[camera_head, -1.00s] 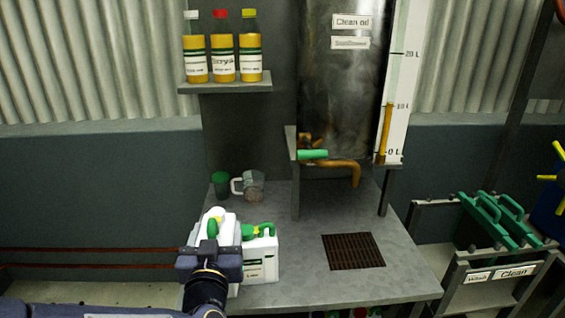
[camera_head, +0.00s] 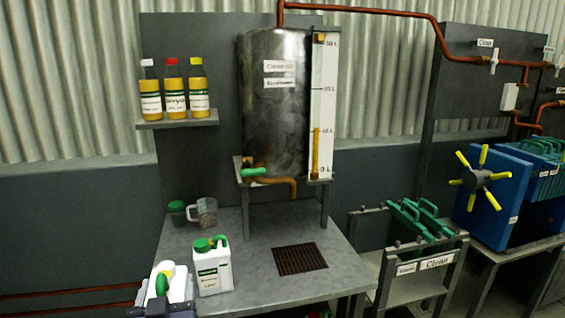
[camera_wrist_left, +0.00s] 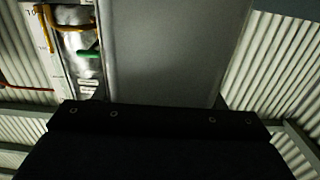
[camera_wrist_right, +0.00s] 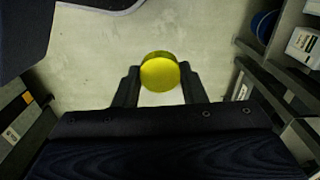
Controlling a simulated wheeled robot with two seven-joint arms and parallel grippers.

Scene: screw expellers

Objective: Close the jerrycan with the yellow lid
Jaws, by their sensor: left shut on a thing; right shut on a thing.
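A white jerrycan (camera_head: 182,284) with a green handle and a pale yellowish top shows at the lower left of the head view. My left gripper (camera_head: 165,310) is shut on it, partly cut off by the bottom edge. The right gripper is out of sight in the head view. The lid and the held jerrycan do not show together in any view.
A second white jerrycan (camera_head: 212,272) with a green top stands on the grey bench (camera_head: 262,292), just right of the held one. A glass mug (camera_head: 204,212) and green-lidded jar (camera_head: 177,212) stand behind. A steel tank (camera_head: 275,110) overhangs the bench, with a floor-like grate (camera_head: 299,259) below.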

